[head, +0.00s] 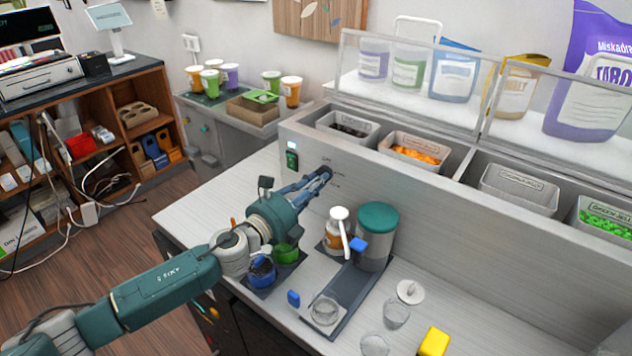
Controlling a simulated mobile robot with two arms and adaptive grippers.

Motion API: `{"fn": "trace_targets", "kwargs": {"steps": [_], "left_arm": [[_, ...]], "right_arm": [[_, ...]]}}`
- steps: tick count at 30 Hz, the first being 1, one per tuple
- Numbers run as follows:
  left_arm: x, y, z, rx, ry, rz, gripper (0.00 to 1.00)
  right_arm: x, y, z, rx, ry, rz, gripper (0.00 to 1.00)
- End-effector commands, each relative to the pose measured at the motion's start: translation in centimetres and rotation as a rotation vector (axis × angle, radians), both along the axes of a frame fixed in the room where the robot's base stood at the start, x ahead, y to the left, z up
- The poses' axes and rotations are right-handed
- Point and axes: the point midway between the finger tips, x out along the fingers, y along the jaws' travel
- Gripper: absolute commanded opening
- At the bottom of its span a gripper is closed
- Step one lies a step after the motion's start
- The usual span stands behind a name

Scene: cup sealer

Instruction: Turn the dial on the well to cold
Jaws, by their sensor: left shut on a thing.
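The well (420,208) is the long grey counter unit with food bins and a glass guard. Its front panel has a dial near its left end, with small markings around it. My left gripper (323,176) reaches up to the panel from the lower left. Its fingers are shut on the dial. The fingers cover most of the dial, so I cannot read its setting. My right gripper is not in view.
A green switch (292,159) is on the panel left of my gripper. A yellow block (434,342) is at the front. Bare counter (225,200) lies left of my arm.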

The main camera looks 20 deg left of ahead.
Motion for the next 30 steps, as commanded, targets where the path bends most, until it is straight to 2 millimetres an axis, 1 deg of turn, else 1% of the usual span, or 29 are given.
{"fn": "trace_targets", "kwargs": {"steps": [1, 7, 20, 21, 23, 24, 30], "left_arm": [[-0.10, -0.09, -0.26, 0.017, -0.001, -0.003, 0.00], [-0.10, -0.07, -0.32, 0.053, -0.014, -0.003, 0.00], [-0.11, -0.06, -0.39, 0.061, -0.015, -0.003, 0.00], [-0.11, -0.07, -0.39, 0.061, -0.015, -0.003, 0.21], [-0.10, -0.05, -0.36, 0.061, -0.016, -0.003, 0.33], [-0.09, -0.04, -0.32, 0.061, -0.017, -0.002, 0.34], [-0.04, -0.01, -0.17, 0.059, -0.018, -0.001, 0.34]], "right_arm": [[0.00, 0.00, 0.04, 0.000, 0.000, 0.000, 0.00], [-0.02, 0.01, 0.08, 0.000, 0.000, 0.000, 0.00], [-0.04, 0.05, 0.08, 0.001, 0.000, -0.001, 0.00], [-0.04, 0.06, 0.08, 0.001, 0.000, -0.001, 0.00], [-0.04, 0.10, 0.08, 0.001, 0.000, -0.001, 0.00], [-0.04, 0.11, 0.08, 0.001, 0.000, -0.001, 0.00], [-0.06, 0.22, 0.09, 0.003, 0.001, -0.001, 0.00]]}}
